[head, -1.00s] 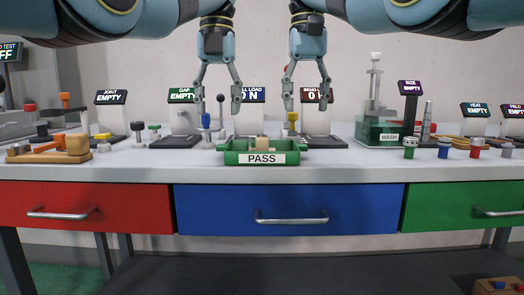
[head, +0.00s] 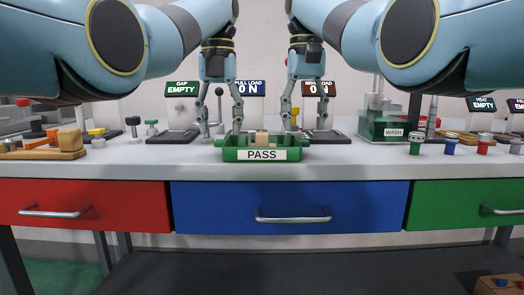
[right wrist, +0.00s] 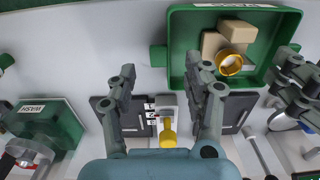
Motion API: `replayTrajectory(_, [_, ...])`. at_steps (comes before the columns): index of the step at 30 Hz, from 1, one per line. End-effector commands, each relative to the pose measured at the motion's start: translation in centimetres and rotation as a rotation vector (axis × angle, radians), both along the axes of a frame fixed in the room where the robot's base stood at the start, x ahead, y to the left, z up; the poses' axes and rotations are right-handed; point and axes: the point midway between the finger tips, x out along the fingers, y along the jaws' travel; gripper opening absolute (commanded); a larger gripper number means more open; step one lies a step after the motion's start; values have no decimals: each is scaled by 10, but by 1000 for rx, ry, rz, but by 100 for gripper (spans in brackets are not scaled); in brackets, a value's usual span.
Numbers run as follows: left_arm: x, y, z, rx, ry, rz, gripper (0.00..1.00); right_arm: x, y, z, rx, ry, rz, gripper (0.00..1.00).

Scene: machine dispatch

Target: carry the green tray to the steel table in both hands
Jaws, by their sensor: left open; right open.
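The green tray (head: 226,154), labelled PASS, sits flat on the light worktop near its front edge. It holds pale beige blocks (right wrist: 214,42) and a yellow ring (right wrist: 230,63). A small green handle sticks out at each end. My left gripper (head: 221,128) is open just behind and above the tray's left end. My right gripper (head: 302,122) is open behind and above its right end. In the right wrist view its fingers (right wrist: 163,82) are spread, with the tray handle (right wrist: 158,56) beyond them, apart. I cannot make out a separate steel table.
The worktop (head: 345,165) has red, blue and green drawers below. A wooden fixture (head: 45,154) lies at left. A green wash tank (head: 383,127) and several coloured knobbed pieces (head: 450,146) stand at right. Small display signs stand behind. The worktop beside the tray is clear.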

Motion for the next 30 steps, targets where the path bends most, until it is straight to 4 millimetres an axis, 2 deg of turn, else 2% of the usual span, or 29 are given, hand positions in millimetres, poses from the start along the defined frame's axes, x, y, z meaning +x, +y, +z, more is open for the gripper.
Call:
replayTrajectory(3, [-1, 0, -18, -1, 1, -1, 51, -1, 0, -19, 0, 2, 0, 51])
replayTrajectory(8, [0, 0, -33, -1, -1, -1, 51, -1, 0, -33, 0, 0, 1, 51])
replayTrajectory(20, [0, 0, -38, 0, -1, -1, 50, 0, 0, -38, 0, -1, 1, 50])
replayTrajectory(30, [0, 0, -38, 0, -1, 0, 5, 0, 0, -38, 0, 0, 1, 5])
